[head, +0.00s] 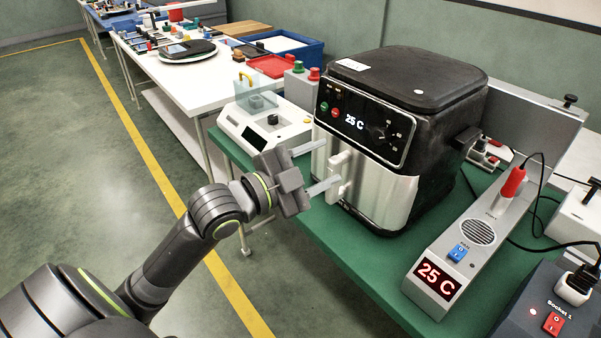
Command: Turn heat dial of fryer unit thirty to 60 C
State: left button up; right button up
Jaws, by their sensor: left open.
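The fryer unit (430,100) is a black and silver box on the green table. A pale handle (338,177) sticks out from the silver drawer below. My left gripper (318,166) is open and empty in front of the drawer, below the panel. Its two fingers point toward the fryer, near the handle; I cannot tell if they touch it. My right gripper is not in view.
A soldering station (452,245) with a red-handled iron and a 25 C display stands right of the fryer. A socket box (545,310) is at the lower right. A white device (262,125) stands left of the fryer. The green table (345,245) is bare in front.

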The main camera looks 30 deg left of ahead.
pick_arm(q)
jog(key=shift+p+v, duration=1.1)
jog(key=shift+v, duration=0.95)
